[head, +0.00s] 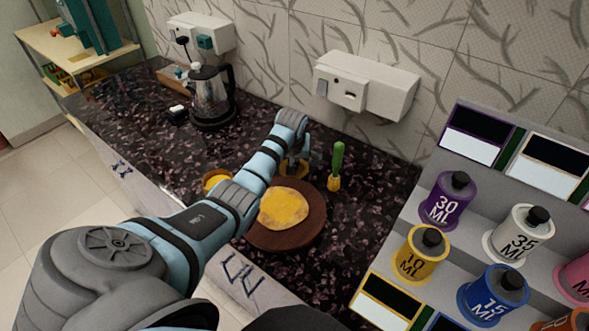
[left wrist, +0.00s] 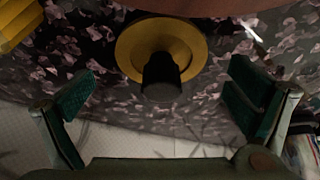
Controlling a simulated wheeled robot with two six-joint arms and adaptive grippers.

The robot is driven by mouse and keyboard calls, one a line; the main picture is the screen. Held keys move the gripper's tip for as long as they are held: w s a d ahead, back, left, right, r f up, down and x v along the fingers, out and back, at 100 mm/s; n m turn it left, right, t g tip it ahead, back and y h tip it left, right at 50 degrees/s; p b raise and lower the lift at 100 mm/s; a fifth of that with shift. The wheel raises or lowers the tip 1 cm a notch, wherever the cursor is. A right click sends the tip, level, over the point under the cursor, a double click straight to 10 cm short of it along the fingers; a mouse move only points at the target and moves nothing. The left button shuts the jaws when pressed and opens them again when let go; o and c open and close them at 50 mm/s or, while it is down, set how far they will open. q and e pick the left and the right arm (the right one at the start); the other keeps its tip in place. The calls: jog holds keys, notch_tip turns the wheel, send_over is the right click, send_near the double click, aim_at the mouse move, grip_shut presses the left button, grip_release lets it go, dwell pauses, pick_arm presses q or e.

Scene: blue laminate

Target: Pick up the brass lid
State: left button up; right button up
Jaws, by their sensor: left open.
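The brass lid (left wrist: 130,48) is a round golden disc with a black knob, lying on the dark speckled counter in the left wrist view. In the head view part of the lid (head: 291,170) shows under my left gripper (head: 298,158), which hides the rest. My left gripper (left wrist: 160,84) is open, with its two green-padded fingers apart on either side of the knob. Nothing is held between them. My right gripper is not in view.
A round wooden board (head: 318,222) with a yellow flat round (head: 285,208) lies beside the lid. A green-handled brush (head: 337,165) stands to its right, a yellow bowl (head: 216,179) to its left.

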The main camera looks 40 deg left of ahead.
pick_arm(q)
jog(key=shift+x, duration=0.9)
jog(key=shift+s+r, duration=0.15)
jog(key=shift+s, duration=0.1)
jog(key=shift+c, duration=0.6)
jog(key=c, duration=1.3)
jog(key=shift+o, duration=0.2)
jog(key=shift+r, duration=0.1)
notch_tip(320, 180, up, 20)
jog(key=p, duration=0.2)
